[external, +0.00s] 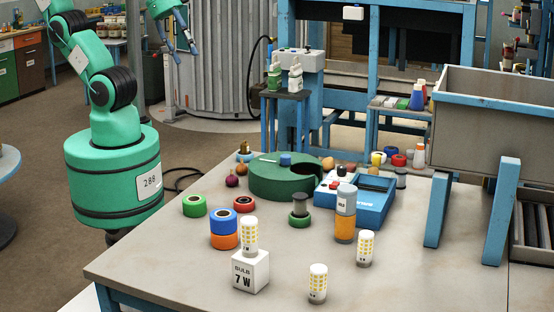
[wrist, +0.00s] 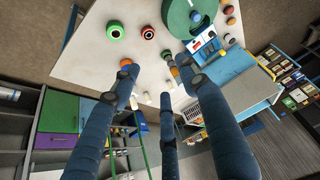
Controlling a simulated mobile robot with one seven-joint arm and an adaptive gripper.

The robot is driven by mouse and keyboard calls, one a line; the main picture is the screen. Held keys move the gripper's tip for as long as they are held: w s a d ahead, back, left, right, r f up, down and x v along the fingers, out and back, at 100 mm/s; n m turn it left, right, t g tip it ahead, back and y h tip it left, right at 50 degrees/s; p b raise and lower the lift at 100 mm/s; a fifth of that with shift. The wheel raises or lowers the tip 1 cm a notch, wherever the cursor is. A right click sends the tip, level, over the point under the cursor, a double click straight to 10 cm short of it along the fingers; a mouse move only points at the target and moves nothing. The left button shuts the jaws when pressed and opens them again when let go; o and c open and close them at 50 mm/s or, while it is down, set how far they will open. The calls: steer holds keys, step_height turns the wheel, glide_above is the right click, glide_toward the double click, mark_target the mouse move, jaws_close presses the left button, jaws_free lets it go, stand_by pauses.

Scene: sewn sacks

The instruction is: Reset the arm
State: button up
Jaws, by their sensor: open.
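My green arm rises from a round green base at the left of the external view. My gripper (external: 184,42) hangs at the top, left of the table and well apart from everything on it. In the wrist view its blue fingers (wrist: 158,78) are spread apart with nothing between them.
The table (external: 140,262) bears a bulb (external: 249,235) on a white box (external: 250,271), two other bulbs, coloured rolls, a green drum (external: 268,180) and a blue device (external: 372,207). A grey bin (external: 490,120) stands at right.

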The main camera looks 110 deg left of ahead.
step_height(320, 180, down, 4)
steer(key=b, duration=0.4)
